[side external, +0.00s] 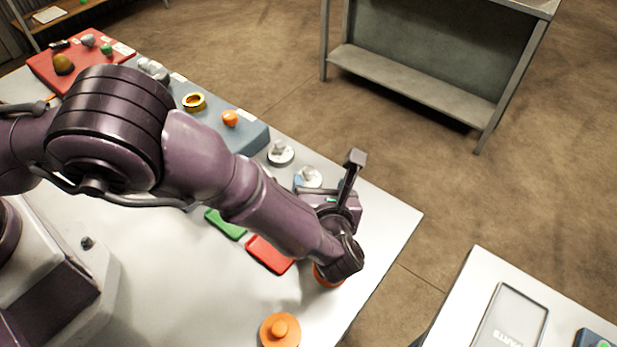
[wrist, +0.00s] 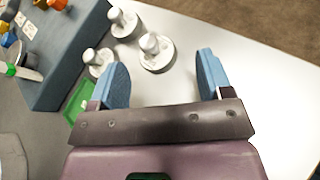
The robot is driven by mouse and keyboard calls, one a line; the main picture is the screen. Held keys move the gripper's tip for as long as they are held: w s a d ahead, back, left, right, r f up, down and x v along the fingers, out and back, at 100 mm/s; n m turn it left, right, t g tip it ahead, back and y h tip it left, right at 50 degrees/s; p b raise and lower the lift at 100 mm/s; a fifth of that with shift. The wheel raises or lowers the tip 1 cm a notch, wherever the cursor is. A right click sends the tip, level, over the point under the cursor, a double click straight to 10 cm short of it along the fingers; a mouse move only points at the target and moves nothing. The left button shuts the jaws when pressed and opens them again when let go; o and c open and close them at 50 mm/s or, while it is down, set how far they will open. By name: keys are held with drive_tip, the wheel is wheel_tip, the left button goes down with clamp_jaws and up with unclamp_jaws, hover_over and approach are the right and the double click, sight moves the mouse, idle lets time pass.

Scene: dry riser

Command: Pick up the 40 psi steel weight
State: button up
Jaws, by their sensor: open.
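Several pale steel weights with knobs stand on the table; no psi marking is legible, so I cannot tell which is 40 psi. In the wrist view one steel weight (wrist: 158,58) lies ahead of and between my fingers, a second (wrist: 124,24) is farther off, and a third (wrist: 97,58) is partly hidden by the left finger. The side view shows two steel weights, one (side external: 281,154) beside the blue-grey block and one (side external: 309,176) near my fingertips. My gripper (wrist: 164,78) is open and empty, with blue fingers; it also shows in the side view (side external: 306,188).
A blue-grey block (side external: 246,134) with fittings stands behind the weights. Green (side external: 225,223) and red (side external: 270,254) plates lie under my arm. An orange weight (side external: 280,331) is at the front; another orange piece (side external: 327,279) is partly hidden by my wrist. The table's right corner is clear.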

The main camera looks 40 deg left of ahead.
sight(314, 182)
drive_tip(key=shift+x, duration=2.7)
drive_tip(key=shift+s+a, duration=0.1)
drive_tip(key=shift+a, duration=0.05)
clamp_jaws()
